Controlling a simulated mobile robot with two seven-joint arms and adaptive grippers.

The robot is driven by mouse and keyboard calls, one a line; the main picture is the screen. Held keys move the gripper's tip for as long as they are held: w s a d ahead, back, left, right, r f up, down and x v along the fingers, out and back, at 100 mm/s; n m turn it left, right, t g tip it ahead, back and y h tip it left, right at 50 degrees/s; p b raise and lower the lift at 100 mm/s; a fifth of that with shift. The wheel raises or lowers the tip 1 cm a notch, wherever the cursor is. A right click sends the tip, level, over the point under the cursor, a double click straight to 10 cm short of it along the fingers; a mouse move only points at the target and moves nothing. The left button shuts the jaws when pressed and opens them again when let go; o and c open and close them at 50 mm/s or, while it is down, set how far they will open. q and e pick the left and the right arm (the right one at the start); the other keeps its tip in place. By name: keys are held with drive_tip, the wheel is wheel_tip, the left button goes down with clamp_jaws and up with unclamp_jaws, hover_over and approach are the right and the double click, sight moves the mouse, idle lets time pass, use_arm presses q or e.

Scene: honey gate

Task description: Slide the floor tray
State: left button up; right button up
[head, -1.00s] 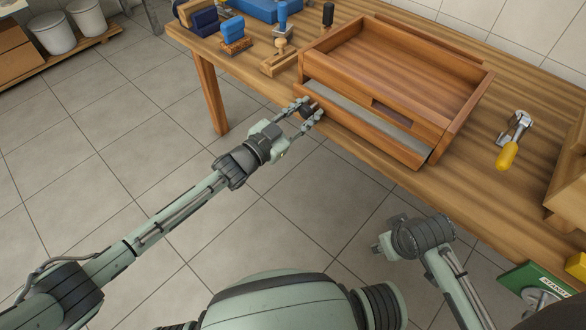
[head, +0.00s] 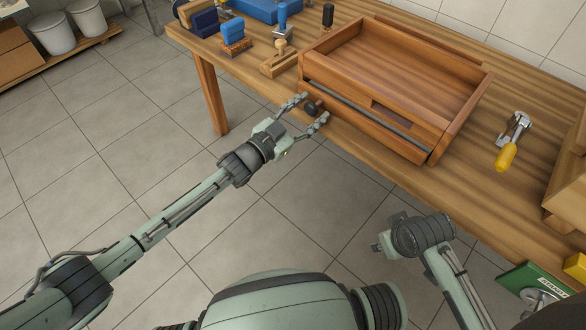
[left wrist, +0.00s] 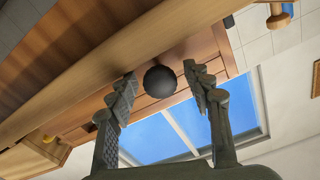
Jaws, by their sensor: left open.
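The wooden box (head: 400,115) stands on the table, and the floor tray (head: 365,132) sits low in its front side. The tray's front strip lies close to the box wall, with only a narrow dark gap along it. A round dark knob (head: 313,107) is at the tray's left end. My left gripper (head: 316,108) is open, its fingers on either side of the knob and apart from it. The left wrist view shows the knob (left wrist: 161,79) between the spread fingers. My right gripper (head: 381,244) hangs low in front of the table, its fingers barely visible.
A yellow-handled tool (head: 508,153) lies right of the box. A wooden crate (head: 570,180) is at the right edge.

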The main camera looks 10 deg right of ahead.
use_arm(q)
drive_tip(key=shift+p+v, duration=0.8)
drive_tip(key=shift+v, duration=0.65)
drive_tip(key=shift+p+v, duration=0.85)
drive_tip(key=shift+v, duration=0.8)
